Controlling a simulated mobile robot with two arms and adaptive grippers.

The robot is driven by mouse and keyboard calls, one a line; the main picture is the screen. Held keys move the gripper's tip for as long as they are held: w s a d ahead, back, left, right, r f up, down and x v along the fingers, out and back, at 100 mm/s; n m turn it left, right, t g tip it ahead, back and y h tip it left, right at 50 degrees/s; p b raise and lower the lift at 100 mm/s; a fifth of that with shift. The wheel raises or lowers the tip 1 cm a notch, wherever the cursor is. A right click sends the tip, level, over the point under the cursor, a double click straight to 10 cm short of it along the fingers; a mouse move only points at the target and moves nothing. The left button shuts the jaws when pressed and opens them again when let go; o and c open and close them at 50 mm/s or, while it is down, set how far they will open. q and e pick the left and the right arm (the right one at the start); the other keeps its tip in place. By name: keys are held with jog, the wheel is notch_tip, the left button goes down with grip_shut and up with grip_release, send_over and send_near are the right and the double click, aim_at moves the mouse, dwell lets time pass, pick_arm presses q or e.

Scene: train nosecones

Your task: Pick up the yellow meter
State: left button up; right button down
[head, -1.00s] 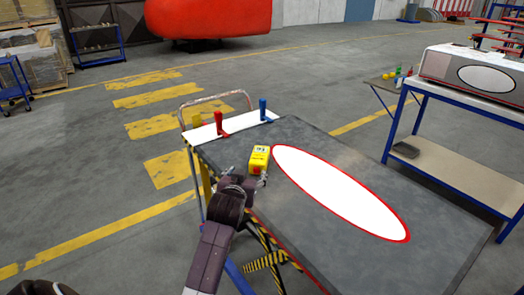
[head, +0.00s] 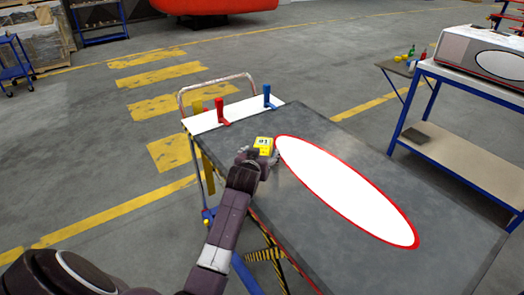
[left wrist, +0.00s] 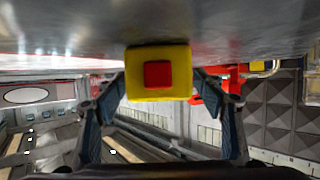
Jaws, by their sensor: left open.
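The yellow meter (head: 263,144) stands on the dark grey table top (head: 340,145), at the left tip of a white oval with a red border. In the left wrist view the meter (left wrist: 180,60) shows a yellow face with a red square. My left gripper (head: 262,160) is at the meter's near side and hides its lower part. My right gripper is not in view.
A red clamp-like tool (head: 221,112) and a blue one (head: 267,97) stand on a white strip (head: 243,110) at the table's far left end. The white oval (head: 345,190) lies flat. A blue-framed bench (head: 470,165) stands at right.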

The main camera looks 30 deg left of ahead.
pick_arm(q)
jog(key=shift+w+a+f, duration=0.2)
jog(key=shift+w, duration=0.3)
jog(key=shift+w+a+f, duration=0.15)
jog(key=shift+w, duration=0.05)
jog(key=shift+w+f, duration=0.1)
jog(key=shift+w, duration=0.1)
jog(key=shift+c, duration=1.3)
jog(key=c, duration=1.3)
jog(key=shift+c, duration=0.2)
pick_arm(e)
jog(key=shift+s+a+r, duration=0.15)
